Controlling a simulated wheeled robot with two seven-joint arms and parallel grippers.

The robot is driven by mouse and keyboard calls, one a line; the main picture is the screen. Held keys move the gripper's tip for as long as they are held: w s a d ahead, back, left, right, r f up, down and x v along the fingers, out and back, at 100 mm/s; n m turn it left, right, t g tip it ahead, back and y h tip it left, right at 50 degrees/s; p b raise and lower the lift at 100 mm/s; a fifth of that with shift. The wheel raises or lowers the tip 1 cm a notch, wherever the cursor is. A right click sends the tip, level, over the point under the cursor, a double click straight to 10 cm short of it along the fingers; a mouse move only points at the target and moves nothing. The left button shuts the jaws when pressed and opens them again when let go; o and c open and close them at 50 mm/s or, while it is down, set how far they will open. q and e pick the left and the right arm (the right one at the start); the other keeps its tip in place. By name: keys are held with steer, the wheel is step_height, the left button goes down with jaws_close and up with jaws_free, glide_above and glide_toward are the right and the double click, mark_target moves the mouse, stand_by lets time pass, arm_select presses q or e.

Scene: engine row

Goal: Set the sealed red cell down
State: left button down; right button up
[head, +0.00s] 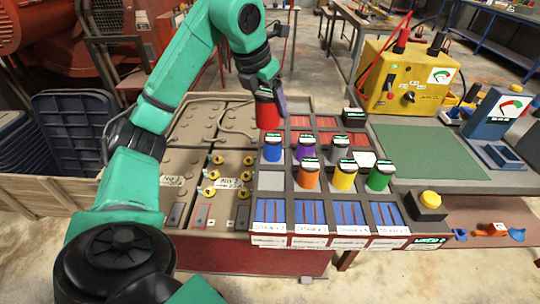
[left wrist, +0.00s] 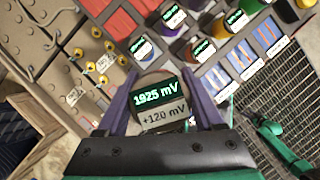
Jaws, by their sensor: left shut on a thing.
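The red cell (head: 267,114) is held upright, over the back left of the compartment rack (head: 252,238). My left gripper (head: 268,92) is shut on it from above. In the left wrist view the cell's top display (left wrist: 160,102) reads 1925 mV and +120 mV, between the two fingers of my left gripper (left wrist: 162,112). The cell's underside is hidden, so I cannot tell whether it touches the rack. A seal is not discernible.
Blue (head: 272,152), purple (head: 305,150), grey (head: 338,152), orange (head: 310,178), yellow (head: 344,178) and green (head: 380,178) cells stand in the rack. A grey compartment (head: 271,183) left of orange is empty. A yellow meter box (head: 405,85) stands behind the green mat (head: 430,150).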

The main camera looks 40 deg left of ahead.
arm_select(q)
steer(key=f+b, duration=0.1)
steer(key=f, duration=0.5)
steer(key=d+f+b, duration=0.1)
steer(key=f, duration=0.5)
steer(key=d+f+b, duration=0.1)
steer(key=f+b, duration=0.1)
steer(key=f, duration=0.4)
steer(key=shift+s+d+f, duration=0.1)
steer(key=shift+s+f, duration=0.05)
steer(key=shift+f, duration=0.4)
arm_select(e)
steer(key=d+f, duration=0.2)
steer(key=f, duration=0.1)
steer(key=d+f, duration=0.1)
steer(key=shift+w+d+f, duration=0.15)
steer(key=shift+w+f, duration=0.1)
steer(key=shift+f, duration=0.05)
arm_select(q)
steer(key=shift+f, duration=0.1)
steer(key=shift+c, duration=1.6)
jaws_free()
steer(key=o, duration=0.3)
arm_select(e)
steer(key=shift+d+f, duration=0.15)
steer(key=shift+d, duration=0.15)
